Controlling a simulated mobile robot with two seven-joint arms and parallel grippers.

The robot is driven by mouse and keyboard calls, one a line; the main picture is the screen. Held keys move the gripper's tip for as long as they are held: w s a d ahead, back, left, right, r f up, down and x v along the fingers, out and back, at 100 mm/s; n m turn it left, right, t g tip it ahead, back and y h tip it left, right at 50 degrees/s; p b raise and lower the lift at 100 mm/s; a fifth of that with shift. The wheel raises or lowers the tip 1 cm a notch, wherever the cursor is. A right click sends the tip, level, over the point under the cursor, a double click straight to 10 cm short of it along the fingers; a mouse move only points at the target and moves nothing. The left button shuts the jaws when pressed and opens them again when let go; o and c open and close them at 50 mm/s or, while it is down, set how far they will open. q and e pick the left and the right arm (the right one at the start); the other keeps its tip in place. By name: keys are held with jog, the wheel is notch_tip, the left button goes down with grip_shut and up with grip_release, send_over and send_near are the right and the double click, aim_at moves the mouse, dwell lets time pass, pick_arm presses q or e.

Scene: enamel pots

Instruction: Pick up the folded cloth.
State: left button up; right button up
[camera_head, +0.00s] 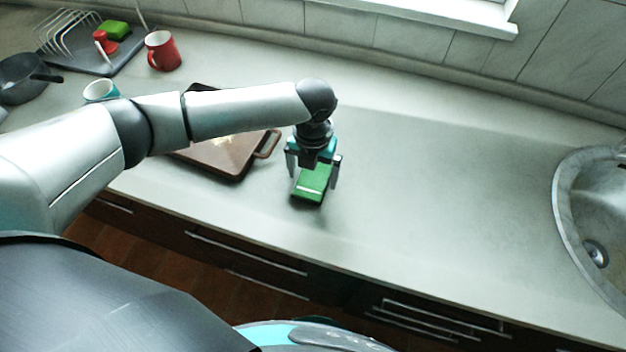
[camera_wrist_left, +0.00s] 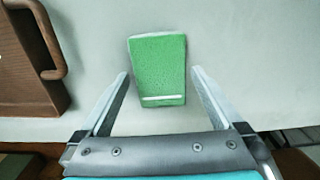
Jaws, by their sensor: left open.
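The folded cloth (camera_head: 313,183) is a green rectangle with a pale stripe near one end, lying on the grey counter. It also shows whole in the left wrist view (camera_wrist_left: 158,66). My left gripper (camera_head: 314,176) is directly over the cloth, with its fingers on either side of it. In the left wrist view the open fingers (camera_wrist_left: 159,75) are apart, and the cloth sits between and beyond the tips, with a gap on both sides. Nothing is held. My right gripper does not show.
A brown tray (camera_head: 236,166) with a handle lies just left of the cloth, partly behind my arm. A red mug (camera_head: 162,51), a blue cup (camera_head: 100,90), a dish rack (camera_head: 75,40) and a dark pan (camera_head: 22,76) stand farther left. A sink (camera_head: 592,215) is at right. The counter between is clear.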

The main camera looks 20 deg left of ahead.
aim_at(313, 179)
pick_arm(q)
jog(key=shift+f, duration=0.25)
jog(key=c, duration=1.2)
jog(key=shift+r, duration=0.15)
notch_tip(313, 179, up, 20)
jog(key=shift+f+p, duration=0.1)
jog(key=shift+p, duration=1.15)
jog(key=o, duration=0.8)
jog(key=c, duration=0.6)
